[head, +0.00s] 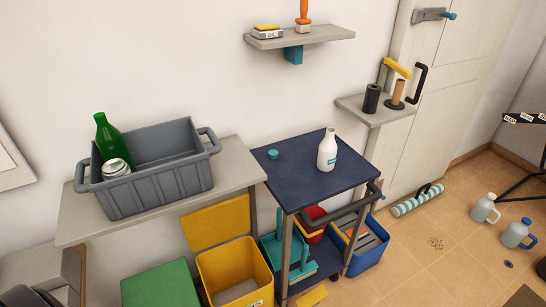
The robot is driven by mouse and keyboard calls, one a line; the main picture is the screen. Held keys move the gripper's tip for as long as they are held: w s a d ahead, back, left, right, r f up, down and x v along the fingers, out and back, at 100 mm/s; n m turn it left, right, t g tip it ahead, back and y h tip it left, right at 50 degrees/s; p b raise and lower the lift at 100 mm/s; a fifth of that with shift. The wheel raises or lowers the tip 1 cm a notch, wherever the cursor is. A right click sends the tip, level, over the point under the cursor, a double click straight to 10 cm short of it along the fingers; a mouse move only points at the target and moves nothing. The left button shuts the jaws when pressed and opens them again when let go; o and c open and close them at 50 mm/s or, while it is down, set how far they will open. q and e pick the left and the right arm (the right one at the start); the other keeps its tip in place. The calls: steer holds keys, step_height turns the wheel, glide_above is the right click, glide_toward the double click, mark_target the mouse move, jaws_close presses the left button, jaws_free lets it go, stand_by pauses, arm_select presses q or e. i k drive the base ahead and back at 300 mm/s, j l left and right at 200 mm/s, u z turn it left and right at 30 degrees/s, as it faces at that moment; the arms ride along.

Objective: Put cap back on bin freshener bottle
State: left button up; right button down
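A white bottle (327,150) with a teal band on its label stands upright on the dark blue top of a cart (311,181). Its neck is bare. A small teal cap (273,154) lies on the same cart top, to the left of the bottle and apart from it, near the back left corner. Neither of my grippers shows in the head view.
A grey crate (158,183) with a green bottle (104,132) and a can stands on the table left of the cart. A small shelf (376,110) holds dark and brown cylinders at right. The cart's front top is clear; a handle (368,199) edges its right side.

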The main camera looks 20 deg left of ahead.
mark_target(328, 148)
steer(key=u, duration=0.35)
steer(key=l+u, duration=0.4)
steer(key=l, duration=0.3)
steer(key=l+u, duration=0.45)
steer(key=l, duration=0.25)
steer(key=k+l, duration=0.1)
steer(key=l, duration=0.6)
steer(key=l+u, duration=0.1)
steer(key=l, duration=0.6)
steer(key=k, duration=0.05)
